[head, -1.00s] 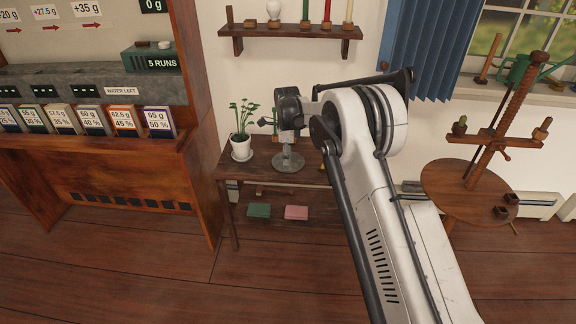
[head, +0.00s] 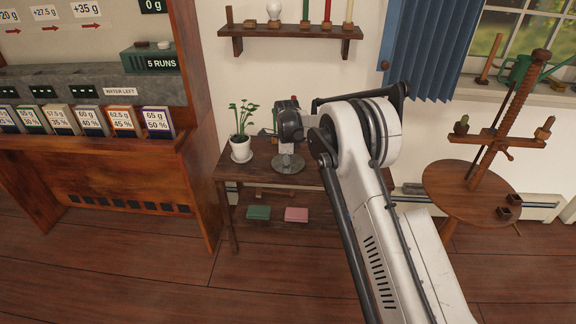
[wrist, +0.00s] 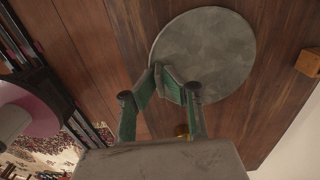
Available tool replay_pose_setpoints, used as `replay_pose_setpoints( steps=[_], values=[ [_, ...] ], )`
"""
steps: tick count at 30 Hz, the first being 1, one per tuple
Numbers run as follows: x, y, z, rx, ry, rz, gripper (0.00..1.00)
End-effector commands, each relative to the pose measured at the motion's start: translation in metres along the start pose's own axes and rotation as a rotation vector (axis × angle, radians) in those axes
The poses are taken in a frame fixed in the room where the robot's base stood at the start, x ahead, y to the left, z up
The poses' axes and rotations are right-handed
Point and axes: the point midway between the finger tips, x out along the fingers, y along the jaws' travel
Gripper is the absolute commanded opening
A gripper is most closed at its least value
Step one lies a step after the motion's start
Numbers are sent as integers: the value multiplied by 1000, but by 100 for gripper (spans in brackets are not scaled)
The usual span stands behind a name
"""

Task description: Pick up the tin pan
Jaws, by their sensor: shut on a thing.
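The tin pan (wrist: 212,45) is a round, flat grey disc in the wrist view, above a brown wooden surface. The green-sided fingers of my gripper (wrist: 166,80) meet at its near left rim and are shut on it. In the head view a grey disc, the pan (head: 289,168), shows over the small wooden table, with my gripper (head: 287,149) coming down onto it from above. The exact grip on the rim is too small to make out there, and I cannot tell whether the pan touches the table.
A potted plant (head: 241,150) stands on the table (head: 227,170) just left of my gripper. A wall shelf (head: 290,34) with candles is above. A green book (head: 258,212) and a pink one (head: 296,214) lie below. A round stand (head: 470,190) is at the right.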

Motion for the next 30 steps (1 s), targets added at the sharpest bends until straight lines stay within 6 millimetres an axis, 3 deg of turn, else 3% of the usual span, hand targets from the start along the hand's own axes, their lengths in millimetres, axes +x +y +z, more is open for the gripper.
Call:
replay_pose_setpoints(
  steps=[11, 18, 30],
  values=[
    [-9, 0, 0, 0, 0, 0, 0],
    [-44, 0, 0, 0, 0, 0, 0],
    [-91, 65, 50, -3, 0, 0, 0]
  ],
)
